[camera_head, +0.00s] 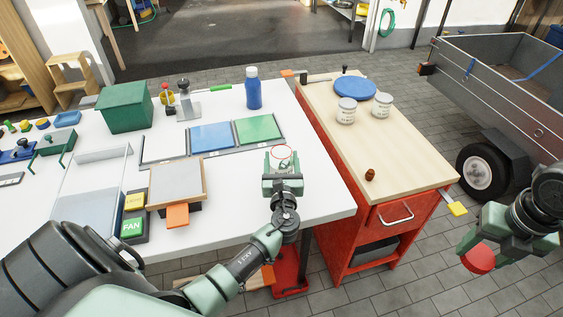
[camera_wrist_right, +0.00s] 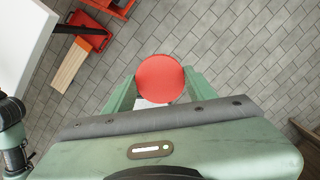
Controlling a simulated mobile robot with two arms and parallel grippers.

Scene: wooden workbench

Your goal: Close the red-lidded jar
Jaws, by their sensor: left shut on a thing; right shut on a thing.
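A red round lid (camera_head: 478,259) is between the fingers of my right gripper (camera_head: 485,245), out past the right side of the workbench, over the paved floor. The lid also shows as a red disc (camera_wrist_right: 160,78) between the fingers in the right wrist view. My left gripper (camera_head: 283,163) is shut on the jar, over the right part of the white table. Only the jar's pale top with a thin red ring (camera_head: 284,152) shows; its body is mostly hidden by the gripper. The jar and lid are far apart.
Right of the white table (camera_head: 320,200) stands a red workbench with a wooden top (camera_head: 415,150), bearing two cans (camera_head: 346,110), a blue disc (camera_head: 355,87) and a small brown object (camera_head: 370,174). A grey trailer (camera_head: 500,90) stands at right. Floor space between is open.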

